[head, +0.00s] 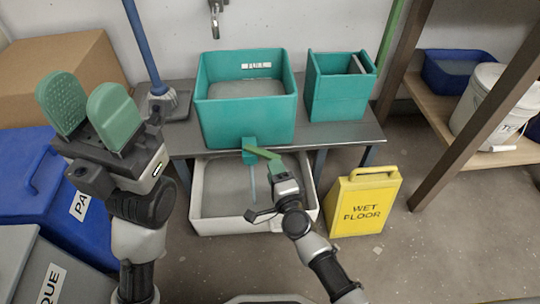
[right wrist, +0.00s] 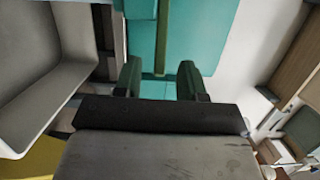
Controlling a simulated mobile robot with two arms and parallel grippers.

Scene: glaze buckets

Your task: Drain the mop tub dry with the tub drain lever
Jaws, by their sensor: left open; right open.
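The teal mop tub (head: 212,125) stands on the grey bench, with grey water inside and a FULL label on its inner back wall. At its lower front is a teal outlet block (head: 249,144) with a green drain lever (head: 262,153) sticking out to the right. A thin bluish stream falls from the outlet into the white basin (head: 215,229) below. My right gripper (head: 277,164) is open at the lever's end. In the right wrist view the lever (right wrist: 161,40) shows between its spread fingers; contact cannot be told. My left gripper (head: 88,112) is open and empty, raised at the left.
A yellow wet-floor sign (head: 364,203) stands right of the basin. Blue bins (head: 40,180) are at left; a wooden shelf (head: 430,115) is at right.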

